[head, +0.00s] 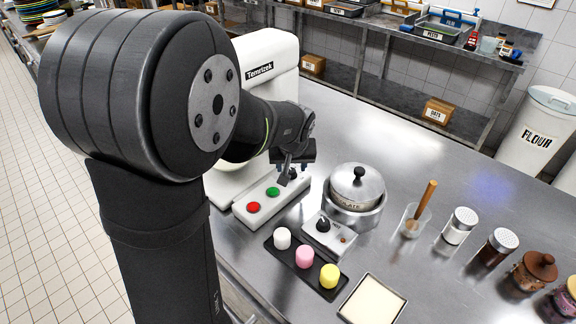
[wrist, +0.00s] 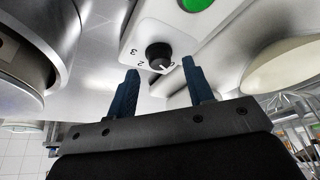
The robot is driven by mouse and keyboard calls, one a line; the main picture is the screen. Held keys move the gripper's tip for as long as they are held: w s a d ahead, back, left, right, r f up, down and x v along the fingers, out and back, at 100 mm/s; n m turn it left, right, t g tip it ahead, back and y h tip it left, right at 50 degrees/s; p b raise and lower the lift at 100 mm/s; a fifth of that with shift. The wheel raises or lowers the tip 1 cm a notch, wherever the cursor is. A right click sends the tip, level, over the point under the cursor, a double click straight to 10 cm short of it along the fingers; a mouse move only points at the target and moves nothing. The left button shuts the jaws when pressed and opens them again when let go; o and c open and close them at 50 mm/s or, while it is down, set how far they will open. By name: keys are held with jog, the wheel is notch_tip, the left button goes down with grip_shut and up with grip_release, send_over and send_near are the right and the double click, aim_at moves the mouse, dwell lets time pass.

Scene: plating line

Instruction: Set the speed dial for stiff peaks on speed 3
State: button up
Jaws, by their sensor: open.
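The white stand mixer (head: 266,70) stands behind my arm, with a red button (head: 253,207) and a green button (head: 273,192) on its base. Its black speed dial (wrist: 159,54) shows in the wrist view on the white panel, beside the green button (wrist: 193,4). The numerals 3 and 2 are printed left of the dial, upside down in this view. A white mark on the dial points to the lower right, away from both numerals. My gripper (wrist: 160,69) is open, its two blue fingers apart on either side of the dial in the picture; contact cannot be told.
A lidded pot (head: 356,190) and a small control box with another black knob (head: 323,224) are right of the mixer base. A black tray (head: 275,256) holds white, pink and yellow pieces. Shakers (head: 460,226) and jars stand farther right. The counter behind the pot is clear.

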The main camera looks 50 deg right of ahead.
jog(key=shift+x, duration=1)
jog(key=c, duration=1)
jog(key=shift+w+m, duration=0.1)
jog(key=shift+m, duration=0.3)
jog(key=m+g, duration=0.1)
jog(key=m, duration=0.2)
jog(key=m+g+h, duration=0.1)
jog(key=m, duration=0.2)
jog(key=shift+w+a, duration=0.1)
jog(key=shift+w, duration=0.1)
jog(key=m+g, duration=0.1)
jog(key=m, duration=0.1)
jog(key=m+g, duration=0.1)
jog(key=m, duration=0.2)
jog(key=shift+w+m, duration=0.2)
jog(key=shift+m, duration=0.1)
jog(key=shift+g, duration=0.3)
